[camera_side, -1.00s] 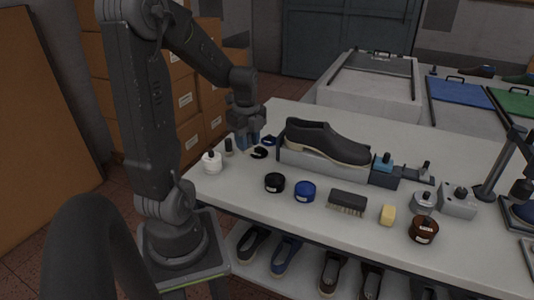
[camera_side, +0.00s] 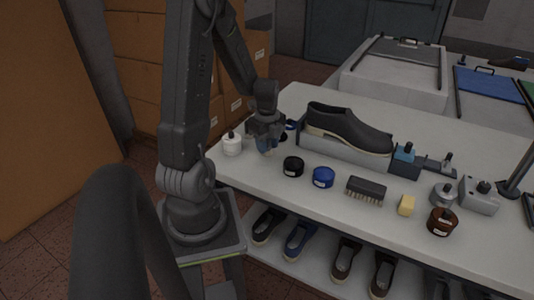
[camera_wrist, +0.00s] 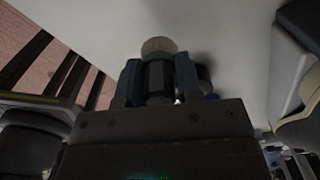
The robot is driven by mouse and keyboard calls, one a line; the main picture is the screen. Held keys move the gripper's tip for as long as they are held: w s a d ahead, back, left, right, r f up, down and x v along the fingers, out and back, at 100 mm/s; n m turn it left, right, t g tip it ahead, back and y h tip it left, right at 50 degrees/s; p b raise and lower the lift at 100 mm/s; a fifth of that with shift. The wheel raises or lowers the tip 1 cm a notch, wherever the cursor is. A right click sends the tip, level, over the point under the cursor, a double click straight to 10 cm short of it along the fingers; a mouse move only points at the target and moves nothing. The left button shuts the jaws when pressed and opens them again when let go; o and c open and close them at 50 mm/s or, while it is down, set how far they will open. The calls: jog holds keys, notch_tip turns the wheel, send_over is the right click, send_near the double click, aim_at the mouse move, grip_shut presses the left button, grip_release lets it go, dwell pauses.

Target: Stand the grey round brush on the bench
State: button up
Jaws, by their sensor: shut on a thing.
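My gripper (camera_wrist: 158,82) is shut on the grey round brush (camera_wrist: 158,47). In the wrist view its pale rounded end sticks out past the two blue fingers, with a dark body between them. In the side view my gripper (camera_side: 266,146) is low over the bench (camera_side: 240,172), near its left end. The brush is not clear there, and I cannot tell whether it touches the bench.
A black tin (camera_side: 293,167) and a blue tin (camera_side: 323,177) are to the right. A dark shoe (camera_side: 348,128) on a grey stand is behind them. A dark brush (camera_side: 366,189) lies farther right.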

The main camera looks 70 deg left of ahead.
jog(key=shift+f, duration=1.65)
jog(key=o, duration=0.9)
jog(key=shift+f, duration=0.1)
